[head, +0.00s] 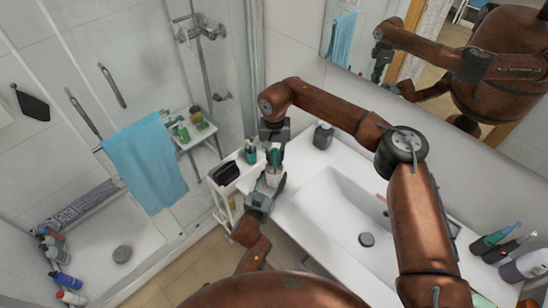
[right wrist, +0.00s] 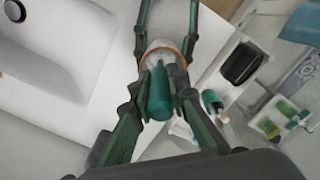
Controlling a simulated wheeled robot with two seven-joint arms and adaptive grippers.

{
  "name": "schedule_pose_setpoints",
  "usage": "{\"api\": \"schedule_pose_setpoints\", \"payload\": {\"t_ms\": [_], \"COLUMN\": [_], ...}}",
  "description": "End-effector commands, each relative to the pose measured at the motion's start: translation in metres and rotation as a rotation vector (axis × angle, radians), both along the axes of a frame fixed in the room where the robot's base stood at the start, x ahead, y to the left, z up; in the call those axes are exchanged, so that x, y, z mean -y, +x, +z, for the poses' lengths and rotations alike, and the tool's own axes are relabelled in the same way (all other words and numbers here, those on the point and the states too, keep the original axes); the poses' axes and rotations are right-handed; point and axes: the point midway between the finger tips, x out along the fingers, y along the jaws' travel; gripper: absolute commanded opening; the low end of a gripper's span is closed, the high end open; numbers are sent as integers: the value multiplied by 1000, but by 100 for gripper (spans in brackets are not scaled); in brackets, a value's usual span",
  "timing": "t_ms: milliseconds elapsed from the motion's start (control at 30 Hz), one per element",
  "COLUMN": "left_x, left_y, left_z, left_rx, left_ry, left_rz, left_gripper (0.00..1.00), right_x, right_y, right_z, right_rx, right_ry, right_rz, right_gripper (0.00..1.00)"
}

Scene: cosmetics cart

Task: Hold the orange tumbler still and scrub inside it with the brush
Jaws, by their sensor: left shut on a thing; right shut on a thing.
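The tumbler (head: 274,178) is held over the basin counter's left edge. It looks pale in the head view, and its orange rim shows in the right wrist view (right wrist: 152,44). My left gripper (head: 270,186) is shut around it, one finger on each side. The brush (right wrist: 160,94) has a thick green handle, and my right gripper (right wrist: 163,92) is shut on it. The handle (head: 275,157) stands roughly upright above the tumbler in the head view. The brush's far end overlaps the tumbler's mouth; how deep it reaches inside is hidden.
A dark grey bottle (head: 323,135) stands on the counter near the wall. The sink (head: 345,215) lies to the right. Bottles and brushes stand at the far right.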

Motion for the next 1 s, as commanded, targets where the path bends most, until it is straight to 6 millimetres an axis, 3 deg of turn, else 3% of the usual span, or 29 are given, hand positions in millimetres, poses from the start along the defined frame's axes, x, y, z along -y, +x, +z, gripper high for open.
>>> {"api": "schedule_pose_setpoints", "payload": {"t_ms": [367, 1000], "left_x": [-1, -1], "left_y": [0, 0], "left_z": [0, -1], "left_rx": [-1, -1], "left_ry": [0, 0], "left_rz": [1, 1], "left_gripper": [20, 20], "right_x": [-3, -2], "right_y": [7, 7], "right_z": [14, 74], "right_rx": [1, 2], "right_ry": [2, 2], "right_rz": [1, 0], "right_gripper": [0, 0]}}
